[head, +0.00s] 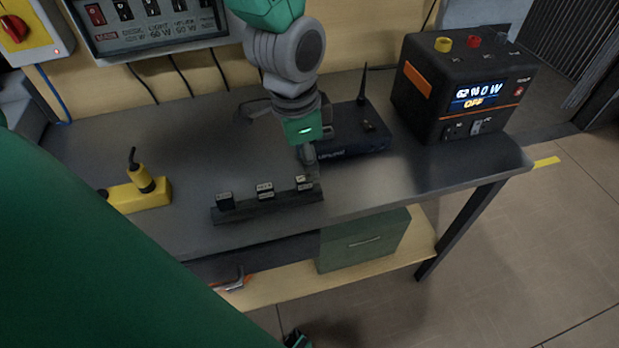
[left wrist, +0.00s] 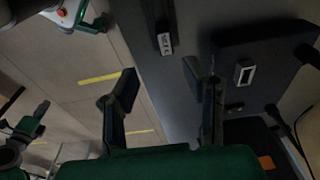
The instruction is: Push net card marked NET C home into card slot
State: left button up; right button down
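My left gripper (head: 309,156) is above the bench, just behind the right end of a dark card rack (head: 268,207). In the left wrist view its two fingers (left wrist: 160,76) are apart with nothing between them. The rack holds three dark cards with pale labels; the rightmost card (head: 305,183) is nearest the gripper. In the left wrist view one card (left wrist: 165,44), its label seeming to read NET C, lies beyond the fingers. A dark box with antennas (head: 368,134) stands behind the gripper. A pale-framed slot (left wrist: 243,73) shows on it in the left wrist view.
A black power unit (head: 455,90) with a lit display stands on the bench (head: 420,180) at right. A yellow block with a plug (head: 143,190) is at left. A green drawer box (head: 362,242) is underneath. A switch panel (head: 150,22) is behind.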

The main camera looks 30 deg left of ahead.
aim_at(302, 178)
pick_arm(q)
jog(key=shift+w+d+f, duration=0.1)
jog(key=shift+w+f, duration=0.05)
jog(key=shift+f, duration=0.7)
jog(key=f, duration=0.1)
jog(key=a+f+b, duration=0.1)
jog(key=f, duration=0.1)
jog(key=a+f, duration=0.1)
jog(key=shift+a+f, duration=0.15)
jog(key=shift+f, duration=0.55)
jog(key=shift+w+d, duration=0.1)
jog(key=shift+d, duration=0.35)
jog(key=shift+d+r, duration=0.15)
jog(key=shift+d, duration=0.5)
jog(key=c, duration=0.5)
grip_shut()
jog(key=shift+a, duration=0.7)
pick_arm(e)
jog(key=shift+w+a+f, duration=0.1)
jog(key=shift+a+f, duration=0.4)
jog(key=shift+f, duration=0.2)
pick_arm(q)
jog(key=shift+d, duration=0.15)
pick_arm(e)
jog(key=shift+d, duration=0.1)
